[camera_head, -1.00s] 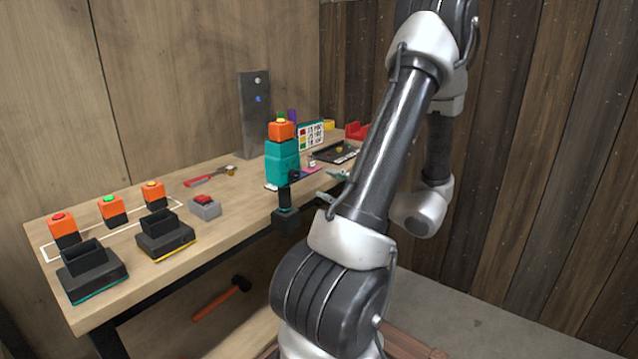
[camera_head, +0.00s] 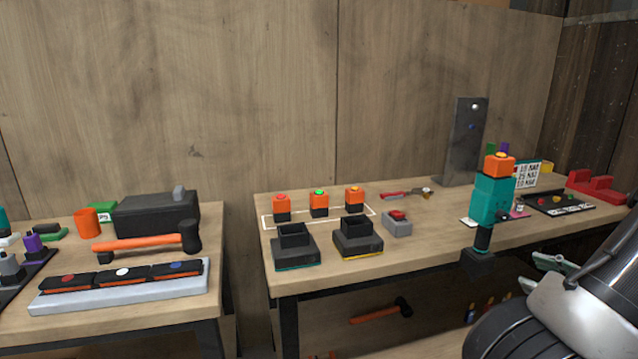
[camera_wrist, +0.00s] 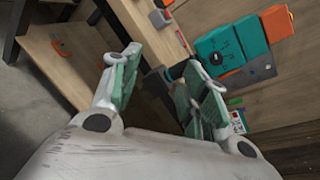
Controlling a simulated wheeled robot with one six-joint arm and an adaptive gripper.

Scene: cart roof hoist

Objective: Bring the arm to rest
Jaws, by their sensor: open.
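My gripper (camera_wrist: 165,85) is open in the wrist view, with its two green-padded fingers spread and nothing between them. In the head view, green finger parts of my gripper (camera_head: 545,272) show at the lower right, beside my grey and white arm. Most of the arm is cut off by the picture's edge. The teal and orange tool (camera_head: 491,200) stands upright near the workbench (camera_head: 425,240) front edge, left of my gripper in the head view. It also shows large and tilted beyond the fingers in the wrist view (camera_wrist: 232,45).
Two black holders (camera_head: 295,247) stand at the bench's left end, before several orange-topped blocks (camera_head: 319,202). A grey box with a red button (camera_head: 397,224) is nearby. A second bench (camera_head: 205,318) at left carries a hammer (camera_head: 150,242). A hammer (camera_head: 382,310) lies below the right bench.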

